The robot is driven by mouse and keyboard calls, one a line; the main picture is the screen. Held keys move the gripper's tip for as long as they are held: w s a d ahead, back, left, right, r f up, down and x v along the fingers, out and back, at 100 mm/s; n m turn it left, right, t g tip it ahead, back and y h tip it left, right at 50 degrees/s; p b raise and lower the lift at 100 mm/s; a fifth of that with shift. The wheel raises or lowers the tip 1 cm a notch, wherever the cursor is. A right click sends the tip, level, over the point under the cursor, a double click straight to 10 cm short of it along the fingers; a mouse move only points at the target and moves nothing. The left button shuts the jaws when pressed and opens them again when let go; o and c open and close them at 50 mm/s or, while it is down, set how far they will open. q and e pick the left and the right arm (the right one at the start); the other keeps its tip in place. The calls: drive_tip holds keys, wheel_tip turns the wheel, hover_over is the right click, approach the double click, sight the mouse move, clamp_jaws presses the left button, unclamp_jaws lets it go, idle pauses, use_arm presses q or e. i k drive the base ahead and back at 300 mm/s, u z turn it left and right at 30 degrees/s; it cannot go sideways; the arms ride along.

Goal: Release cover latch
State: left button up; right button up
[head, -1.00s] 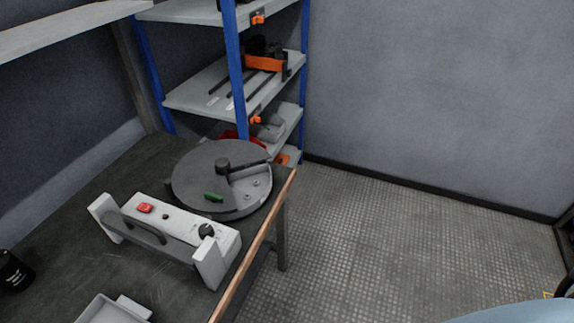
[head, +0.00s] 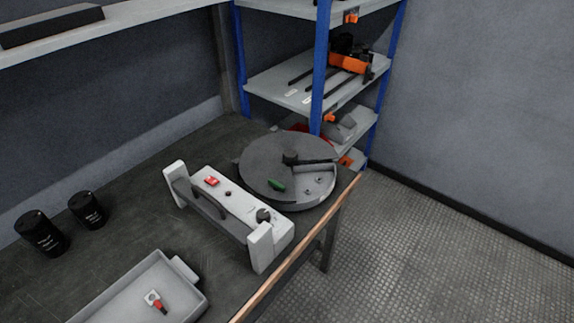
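A round grey drum with a flat lid (head: 265,155) stands on the dark workbench at its far end. On the lid are a dark knob with a bar (head: 308,161) and a green handle-like piece (head: 276,185), which may be the latch; I cannot tell for sure. The lid leaves part of the drum's top (head: 318,188) uncovered at the right, where small round studs show. A white box (head: 228,197) with a red switch, a black knob and a dark handle sits in front of the drum. Neither gripper shows in the head view.
Two black cylinders (head: 40,233) stand at the bench's left. A grey tray (head: 190,300) with a small red-and-white piece (head: 156,300) lies near the front. A blue-post shelf rack (head: 318,75) stands behind the drum. The floor (head: 420,270) at the right is clear.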

sight(276, 185)
drive_tip(key=k, duration=0.5)
drive_tip(key=z, duration=1.7)
drive_tip(key=i, duration=1.25)
drive_tip(key=u, duration=2.3)
